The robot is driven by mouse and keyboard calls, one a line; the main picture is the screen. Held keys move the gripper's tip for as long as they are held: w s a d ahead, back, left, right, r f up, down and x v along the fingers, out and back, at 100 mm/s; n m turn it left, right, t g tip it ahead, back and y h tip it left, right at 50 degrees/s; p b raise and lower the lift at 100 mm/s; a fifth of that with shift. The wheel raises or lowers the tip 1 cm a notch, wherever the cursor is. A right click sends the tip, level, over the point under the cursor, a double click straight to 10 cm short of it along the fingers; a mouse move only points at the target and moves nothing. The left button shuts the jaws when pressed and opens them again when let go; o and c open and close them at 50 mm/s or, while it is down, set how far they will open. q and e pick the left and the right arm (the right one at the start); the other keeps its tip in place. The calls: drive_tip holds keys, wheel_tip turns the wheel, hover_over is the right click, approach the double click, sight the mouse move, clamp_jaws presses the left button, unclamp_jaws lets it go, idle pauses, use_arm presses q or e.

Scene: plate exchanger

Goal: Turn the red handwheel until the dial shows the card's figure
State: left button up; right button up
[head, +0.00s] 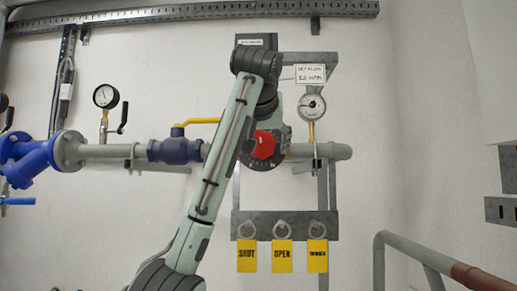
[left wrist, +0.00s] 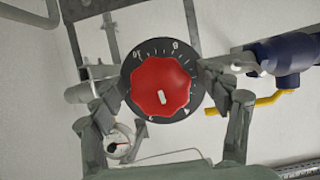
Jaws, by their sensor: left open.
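The red handwheel (head: 263,145) sits on the pipe in the head view, partly hidden by my left arm. In the left wrist view the handwheel (left wrist: 161,87) is lobed, with a white mark pointing down in the picture, in front of a black numbered scale plate (left wrist: 134,65). My left gripper (left wrist: 163,88) is open, one finger on each side of the wheel; I cannot tell whether they touch it. The round dial (head: 312,107) stands right of the wheel; its reading is too small to tell. The card (head: 310,74) hangs above the dial, its figure blurred. My right gripper is not in view.
A yellow lever (head: 200,121) on a blue valve (head: 177,150) is close left of the wheel. Another gauge (head: 106,96) stands farther left. Yellow tags (head: 282,256) hang below on a grey rail (head: 310,222). A grey handrail (head: 410,248) is at the lower right.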

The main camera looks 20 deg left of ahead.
use_arm(q)
drive_tip(key=shift+w, duration=0.1)
drive_tip(key=shift+c, duration=0.8)
drive_tip(key=c, duration=1)
